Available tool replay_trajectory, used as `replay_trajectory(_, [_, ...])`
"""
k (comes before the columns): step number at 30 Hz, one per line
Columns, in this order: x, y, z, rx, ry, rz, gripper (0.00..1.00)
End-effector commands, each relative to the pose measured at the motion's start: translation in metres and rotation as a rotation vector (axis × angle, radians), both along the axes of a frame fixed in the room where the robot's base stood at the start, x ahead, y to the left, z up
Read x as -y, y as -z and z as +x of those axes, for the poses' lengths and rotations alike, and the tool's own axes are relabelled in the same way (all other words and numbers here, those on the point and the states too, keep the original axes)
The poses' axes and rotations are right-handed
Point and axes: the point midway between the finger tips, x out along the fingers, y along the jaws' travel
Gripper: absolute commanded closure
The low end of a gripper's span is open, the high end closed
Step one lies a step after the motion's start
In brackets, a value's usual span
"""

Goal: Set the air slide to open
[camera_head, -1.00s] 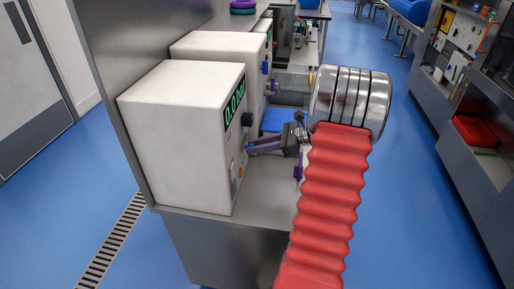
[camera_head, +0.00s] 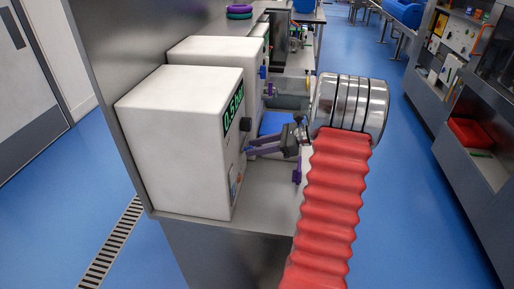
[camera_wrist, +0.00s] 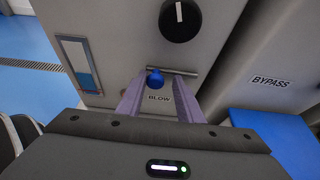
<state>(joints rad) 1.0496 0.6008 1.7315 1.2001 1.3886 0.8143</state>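A small blue knob (camera_wrist: 155,79) sits at the left end of a short horizontal slot (camera_wrist: 186,72) on the front of the pale box (camera_head: 180,140). I take it to be the air slide; the legible word below it is "BLOW". No open mark is readable. My gripper (camera_wrist: 160,82) has its two purple fingers apart, one on each side of the knob, with the knob nearer the left finger. Whether a finger touches it, I cannot tell. In the head view my gripper (camera_head: 249,147) points at the box front, and the knob is hidden or too small there.
A black dial (camera_wrist: 180,18) is above the slot, its white mark upright. A blue gauge window (camera_wrist: 79,62) is at left. The box's green display (camera_head: 233,105) seems to read 0.5. A "BYPASS" box (camera_wrist: 270,82) and blue block (camera_wrist: 272,130) are at right.

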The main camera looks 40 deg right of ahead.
Motion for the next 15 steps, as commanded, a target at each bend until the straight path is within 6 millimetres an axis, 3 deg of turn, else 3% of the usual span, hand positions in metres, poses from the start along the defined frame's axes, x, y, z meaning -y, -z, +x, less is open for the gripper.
replay_trajectory(3, [-0.0001,-0.0005,0.0002,0.001,0.000,-0.001,0.61])
replay_trajectory(15, [0.0016,-0.0018,-0.0048,-0.002,-0.004,0.002,0.61])
